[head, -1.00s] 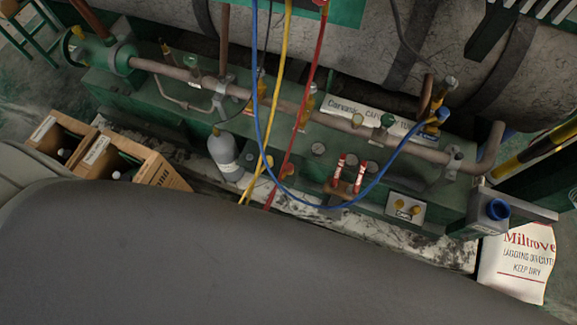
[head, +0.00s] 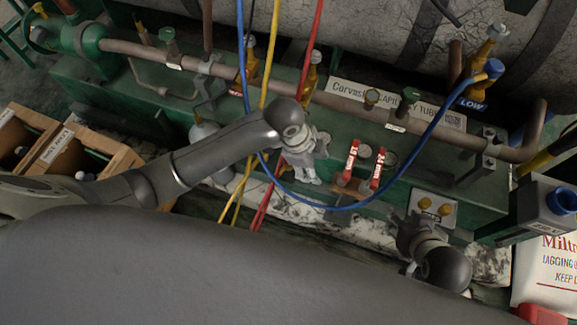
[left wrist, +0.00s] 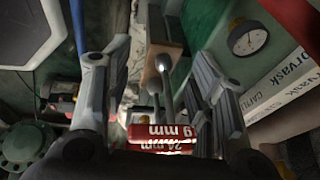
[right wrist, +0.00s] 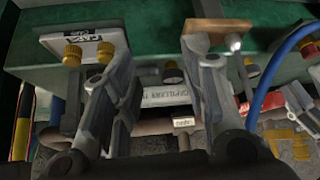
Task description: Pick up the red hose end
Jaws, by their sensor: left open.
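The red hose (head: 311,45) hangs from the top of the head view, passes behind my left arm and shows again low down (head: 261,212). Its lower end is hidden behind my own body, so I cannot see the red hose end. My left gripper (head: 307,176) is open and empty, pointing down in front of the green bench, right of the red hose's lower part. The left wrist view shows its fingers apart (left wrist: 150,72). My right gripper (head: 411,232) is beside the brass-knobbed plate; the right wrist view shows its fingers apart with nothing between (right wrist: 157,62).
A yellow hose (head: 272,60) hangs beside the red one, and a blue hose (head: 345,207) loops across the front. A grey cylinder (head: 203,132) is partly behind my left arm. Wooden crates (head: 113,160) stand at left.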

